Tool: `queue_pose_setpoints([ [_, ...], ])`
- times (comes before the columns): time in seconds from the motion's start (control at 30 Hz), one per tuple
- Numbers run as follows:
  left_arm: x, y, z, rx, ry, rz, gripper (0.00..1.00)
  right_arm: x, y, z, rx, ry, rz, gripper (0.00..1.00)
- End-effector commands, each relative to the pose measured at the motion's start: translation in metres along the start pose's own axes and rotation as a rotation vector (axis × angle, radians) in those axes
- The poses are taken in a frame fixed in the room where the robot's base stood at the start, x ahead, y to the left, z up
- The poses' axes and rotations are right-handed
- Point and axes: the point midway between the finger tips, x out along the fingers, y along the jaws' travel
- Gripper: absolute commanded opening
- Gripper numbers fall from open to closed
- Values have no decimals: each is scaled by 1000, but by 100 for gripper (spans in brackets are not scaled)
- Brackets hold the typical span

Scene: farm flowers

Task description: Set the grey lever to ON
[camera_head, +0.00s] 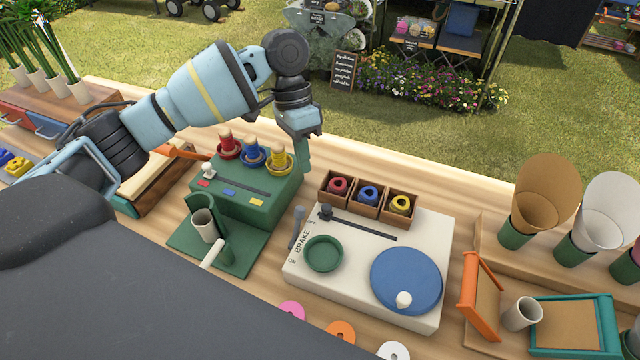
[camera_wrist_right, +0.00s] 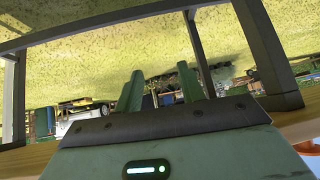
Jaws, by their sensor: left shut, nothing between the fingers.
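The grey lever (camera_head: 297,226) is on the left edge of a cream-white box (camera_head: 345,285) marked BRAKE. Its rounded top end is beside the upper end of the marking; ON is printed below the lever, near the front corner. My left gripper (camera_head: 304,165) is shut and empty, with its green fingers pointing down, above and behind the lever and apart from it. In the right wrist view my right gripper (camera_wrist_right: 160,88) is open, with two green fingers apart and nothing visible between them.
The white box carries a blue disc (camera_head: 406,280), a green round dish (camera_head: 323,253) and a dark slider. Behind it are wooden compartments with spools (camera_head: 368,194). A green machine (camera_head: 245,200) with spools stands to the left. An orange frame (camera_head: 480,295) stands to the right.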

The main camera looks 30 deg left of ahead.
Motion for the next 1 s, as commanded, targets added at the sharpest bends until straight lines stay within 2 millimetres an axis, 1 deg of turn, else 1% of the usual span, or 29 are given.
queue_pose_setpoints([
  [0.1, 0, 0, 0, 0, 0, 0, 0, -3, -2, 10, 5, -20, -2, 39],
  [0.2, 0, 0, 0, 0, 0, 0, 0, -5, -3, 14, 9, -30, -2, 39],
  [0.33, 2, 0, 0, 0, 0, 0, 0, -5, -5, 14, 14, -29, -2, 39],
  [0.43, 8, 0, 0, 0, -1, 1, 0, -4, -5, 13, 14, -27, -2, 39],
  [0.57, 26, 0, 1, 0, -3, 2, 0, -3, -4, 10, 13, -21, -2, 39],
  [0.8, 67, 0, 1, -1, -3, 2, 0, -2, -4, 10, 12, -19, -2, 39],
  [1.0, 91, 0, 0, -1, -1, 0, 0, -3, -3, 10, 7, -20, -2, 39],
])
